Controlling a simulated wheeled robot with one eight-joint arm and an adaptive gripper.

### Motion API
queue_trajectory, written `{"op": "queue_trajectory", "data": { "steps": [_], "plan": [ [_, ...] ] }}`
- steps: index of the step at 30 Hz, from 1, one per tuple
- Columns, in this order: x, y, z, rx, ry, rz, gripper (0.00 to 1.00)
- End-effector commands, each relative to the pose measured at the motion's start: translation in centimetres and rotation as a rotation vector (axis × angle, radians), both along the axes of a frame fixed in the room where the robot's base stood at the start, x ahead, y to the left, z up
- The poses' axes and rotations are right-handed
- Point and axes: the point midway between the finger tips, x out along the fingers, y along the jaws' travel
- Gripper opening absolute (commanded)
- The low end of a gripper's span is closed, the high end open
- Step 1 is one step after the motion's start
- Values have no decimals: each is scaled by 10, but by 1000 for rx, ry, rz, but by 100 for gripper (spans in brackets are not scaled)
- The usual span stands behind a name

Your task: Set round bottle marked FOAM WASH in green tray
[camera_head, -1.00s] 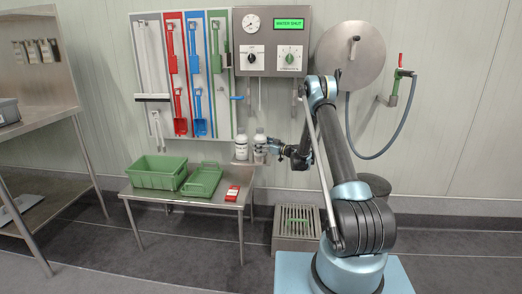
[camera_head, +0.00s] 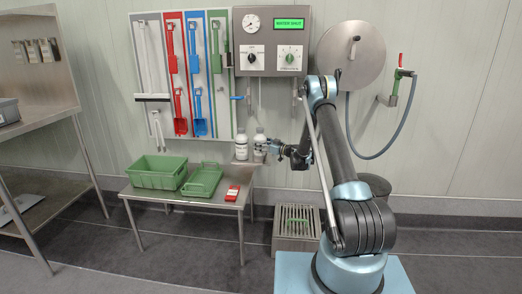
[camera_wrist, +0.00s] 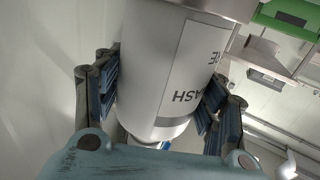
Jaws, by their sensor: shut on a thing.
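A white round bottle (camera_head: 259,146) with a grey-white cap stands upright at the right of a pair by the wall. In the wrist view the bottle (camera_wrist: 155,70) fills the middle, and its upside-down label shows "ASH" with the rest cut off. My gripper (camera_head: 266,148) is shut on this bottle, with a dark-padded finger on each side of it. The shallow green tray (camera_head: 203,181) lies on the low steel table, left of and below the bottle. Its inside looks empty.
A second white bottle (camera_head: 241,148) stands close to the left of the held one. A deeper green crate (camera_head: 157,180) sits left of the tray. A red item (camera_head: 232,193) lies on the steel table (camera_head: 180,199) to the tray's right. A control box (camera_head: 272,40) hangs above.

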Motion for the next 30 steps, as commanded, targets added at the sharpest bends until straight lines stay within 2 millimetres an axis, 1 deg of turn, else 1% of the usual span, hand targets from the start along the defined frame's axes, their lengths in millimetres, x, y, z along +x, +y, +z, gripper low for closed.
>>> {"op": "queue_trajectory", "data": {
  "steps": [30],
  "plan": [
    [0, 0, 27, 1, 0, 0, 21]
  ]
}}
